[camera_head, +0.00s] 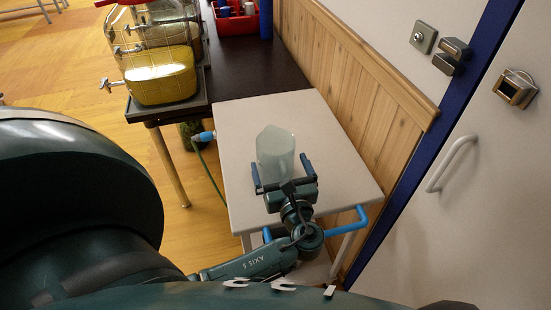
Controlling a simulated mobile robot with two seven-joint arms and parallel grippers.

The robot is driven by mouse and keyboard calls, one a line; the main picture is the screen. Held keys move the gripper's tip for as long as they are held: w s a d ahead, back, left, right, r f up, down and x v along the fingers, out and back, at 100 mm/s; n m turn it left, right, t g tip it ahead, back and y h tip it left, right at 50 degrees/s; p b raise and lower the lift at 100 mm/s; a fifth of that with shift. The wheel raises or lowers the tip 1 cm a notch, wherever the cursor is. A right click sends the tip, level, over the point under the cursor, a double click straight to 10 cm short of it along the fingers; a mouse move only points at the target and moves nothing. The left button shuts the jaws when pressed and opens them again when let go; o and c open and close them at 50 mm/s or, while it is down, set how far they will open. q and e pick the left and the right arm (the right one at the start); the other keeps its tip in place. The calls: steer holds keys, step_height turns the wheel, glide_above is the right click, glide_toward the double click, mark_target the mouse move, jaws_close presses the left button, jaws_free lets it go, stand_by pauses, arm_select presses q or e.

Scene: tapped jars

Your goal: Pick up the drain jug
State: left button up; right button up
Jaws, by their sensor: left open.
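The drain jug (275,146) is a pale, translucent vessel standing upright on the light grey top of a small table. My left gripper (284,168) is open, with one finger on each side of the jug's near end. The palm is close to the jug's near side. I cannot tell whether the fingers touch it. The gripper hides the lowest, nearest part of the jug. My right gripper does not show.
The small table (340,170) has blue handles and free room around the jug. A dark table (255,68) behind holds tapped jars, one with yellow contents (162,77), and a red crate (236,24). A wood-panelled wall (355,85) and white door (480,200) bound the right.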

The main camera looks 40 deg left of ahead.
arm_select(q)
jaws_close()
stand_by(0.9)
